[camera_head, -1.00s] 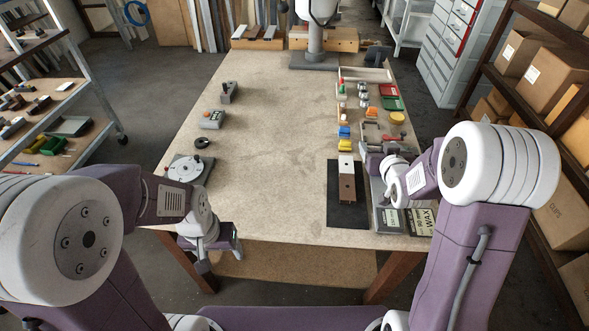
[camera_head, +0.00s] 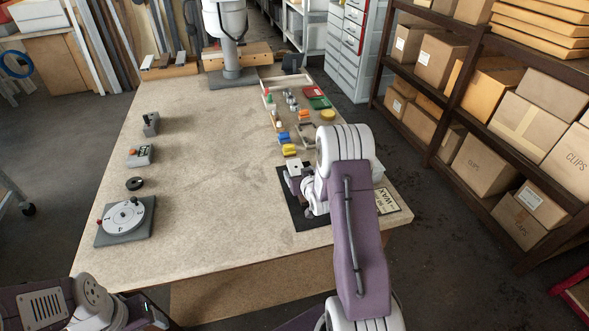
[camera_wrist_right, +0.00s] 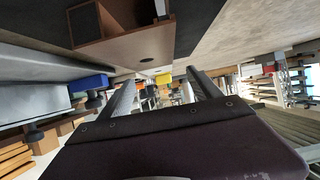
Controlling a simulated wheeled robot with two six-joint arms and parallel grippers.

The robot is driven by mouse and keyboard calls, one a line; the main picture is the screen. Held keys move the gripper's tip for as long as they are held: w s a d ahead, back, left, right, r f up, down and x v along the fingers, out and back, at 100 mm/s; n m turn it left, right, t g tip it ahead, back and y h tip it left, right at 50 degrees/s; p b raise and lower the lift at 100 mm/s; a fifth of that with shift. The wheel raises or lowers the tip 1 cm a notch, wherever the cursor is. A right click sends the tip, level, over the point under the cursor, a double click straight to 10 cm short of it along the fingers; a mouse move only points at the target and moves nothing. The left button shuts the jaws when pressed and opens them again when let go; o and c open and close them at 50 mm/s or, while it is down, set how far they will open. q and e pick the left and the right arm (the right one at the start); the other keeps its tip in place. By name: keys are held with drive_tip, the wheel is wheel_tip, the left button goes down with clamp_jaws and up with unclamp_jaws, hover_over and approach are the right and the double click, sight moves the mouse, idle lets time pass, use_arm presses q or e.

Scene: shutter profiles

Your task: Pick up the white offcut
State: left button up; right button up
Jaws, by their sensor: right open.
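The white offcut (camera_head: 294,162) shows as a small pale piece on the black mat (camera_head: 296,218), at the right of the bench. It also shows as a small white patch in the right wrist view (camera_wrist_right: 161,9), at the end of a brown block (camera_wrist_right: 140,42). My right gripper (camera_head: 297,181) is over the mat close to the offcut and partly hides it. In the right wrist view its fingers (camera_wrist_right: 163,88) stand apart with nothing between them; the brown block is beside them. My left arm is at the bottom left; its gripper (camera_head: 152,317) barely shows.
Blue and yellow blocks (camera_head: 289,150) and several small parts lie behind the mat. A WAX box (camera_head: 387,201) lies to its right. A round dial fixture (camera_head: 124,217) stands at the bench's left. The middle of the bench is clear.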

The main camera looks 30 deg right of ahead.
sight(296, 167)
drive_tip(key=shift+w+d+f, duration=0.25)
drive_tip(key=shift+w+d, duration=0.1)
drive_tip(key=shift+w, duration=0.05)
drive_tip(key=x, duration=0.4)
drive_tip(key=shift+w+f+p, duration=0.1)
drive_tip(key=shift+w+p, duration=0.05)
drive_tip(key=shift+p, duration=0.2)
drive_tip(key=c, duration=1.4)
